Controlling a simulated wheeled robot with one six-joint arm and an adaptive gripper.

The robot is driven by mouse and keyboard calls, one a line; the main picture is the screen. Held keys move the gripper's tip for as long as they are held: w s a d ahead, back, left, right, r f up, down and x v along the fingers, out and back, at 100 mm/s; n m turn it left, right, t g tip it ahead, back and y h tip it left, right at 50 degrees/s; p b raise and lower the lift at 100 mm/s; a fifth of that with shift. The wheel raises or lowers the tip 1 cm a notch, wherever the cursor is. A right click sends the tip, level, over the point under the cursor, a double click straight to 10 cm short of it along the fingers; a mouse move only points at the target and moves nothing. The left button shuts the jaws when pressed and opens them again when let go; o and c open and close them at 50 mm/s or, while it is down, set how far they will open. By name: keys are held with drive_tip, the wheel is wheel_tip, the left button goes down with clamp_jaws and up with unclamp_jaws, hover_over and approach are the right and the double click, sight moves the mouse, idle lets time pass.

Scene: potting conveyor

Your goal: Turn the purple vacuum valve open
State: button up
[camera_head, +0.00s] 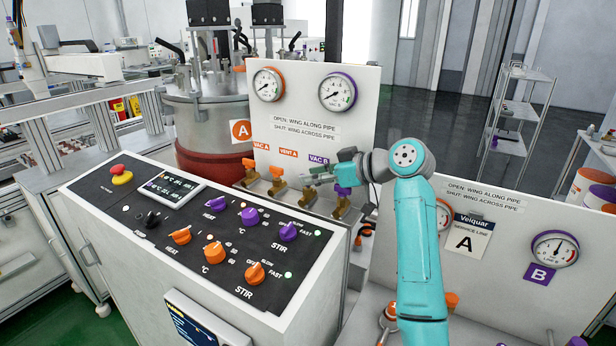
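The purple vacuum valve (343,191) sits below the "VAC B" label on the white gauge panel (357,125), on a brass body. My gripper (312,178) reaches in from the right on my teal arm and points left in front of the panel.
Two orange valves, VAC A (249,166) and VENT A (277,174), stand close on the left. A control console (205,235) with knobs and a red button fills the front left. A metal vessel (205,115) stands behind. A second gauge panel (500,230) is right of my arm.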

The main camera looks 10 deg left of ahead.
drive_tip(key=shift+x, duration=1.05)
clamp_jaws()
